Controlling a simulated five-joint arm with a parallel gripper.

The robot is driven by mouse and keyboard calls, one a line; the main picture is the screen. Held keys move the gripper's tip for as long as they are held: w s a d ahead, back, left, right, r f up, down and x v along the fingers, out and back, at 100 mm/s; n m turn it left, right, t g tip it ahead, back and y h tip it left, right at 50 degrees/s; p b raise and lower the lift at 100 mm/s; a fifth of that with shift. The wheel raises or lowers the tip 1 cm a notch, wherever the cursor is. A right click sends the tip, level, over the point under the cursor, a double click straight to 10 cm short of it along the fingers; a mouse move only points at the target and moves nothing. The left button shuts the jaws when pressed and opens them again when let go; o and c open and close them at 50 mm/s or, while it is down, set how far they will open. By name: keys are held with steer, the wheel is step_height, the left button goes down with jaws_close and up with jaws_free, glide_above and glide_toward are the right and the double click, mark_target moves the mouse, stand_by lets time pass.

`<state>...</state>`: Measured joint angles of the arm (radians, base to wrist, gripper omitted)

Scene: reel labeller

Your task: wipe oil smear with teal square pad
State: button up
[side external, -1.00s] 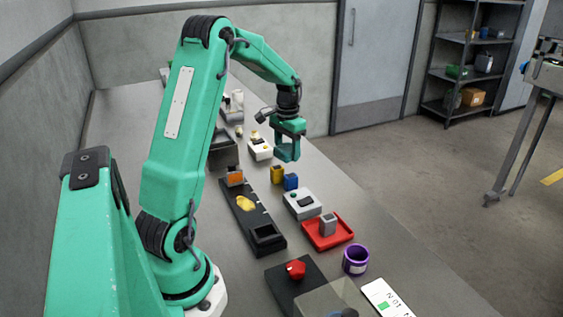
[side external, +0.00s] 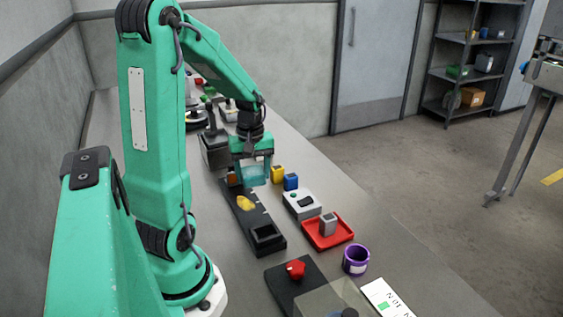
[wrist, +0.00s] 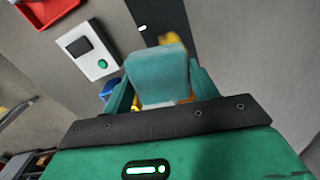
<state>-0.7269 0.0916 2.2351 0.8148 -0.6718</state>
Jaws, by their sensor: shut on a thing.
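My gripper (side external: 253,172) is shut on the teal square pad (wrist: 158,76), which sits between the two fingers in the wrist view. In the side external view the pad (side external: 255,168) hangs below my gripper, above the far end of the black plate (side external: 262,218). The yellow oil smear (side external: 244,203) lies on the middle of that plate, nearer the camera than the pad. The pad looks apart from the smear. In the wrist view a yellow patch, likely the smear (wrist: 168,38), shows just beyond the pad, partly hidden by it.
A yellow block (side external: 277,174) and a blue block (side external: 291,181) stand right of the gripper. A white box (side external: 303,204) and a red tray (side external: 327,232) with a grey block lie nearer. A dark square holder (side external: 266,237) sits at the plate's near end.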

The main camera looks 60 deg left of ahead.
mark_target(250, 210)
steer(key=shift+s+d+f+n, duration=0.1)
steer(key=shift+s+d+n, duration=0.25)
steer(key=shift+s+n, duration=0.2)
steer(key=shift+s+d+f+n, duration=0.1)
steer(key=shift+s+d+n, duration=0.2)
steer(key=shift+s+n, duration=0.2)
steer(key=shift+f, duration=0.15)
steer(key=shift+f, duration=3.7)
steer(key=shift+a, duration=0.35)
steer(key=shift+c, duration=0.2)
steer(key=shift+a+f, duration=0.15)
steer(key=shift+a, duration=0.45)
steer(key=shift+a+f, duration=0.15)
steer(key=shift+a, duration=2.65)
steer(key=shift+d+r, duration=0.15)
steer(key=shift+d, duration=3.7)
steer(key=shift+a+r, duration=0.1)
steer(key=shift+r, duration=3.9)
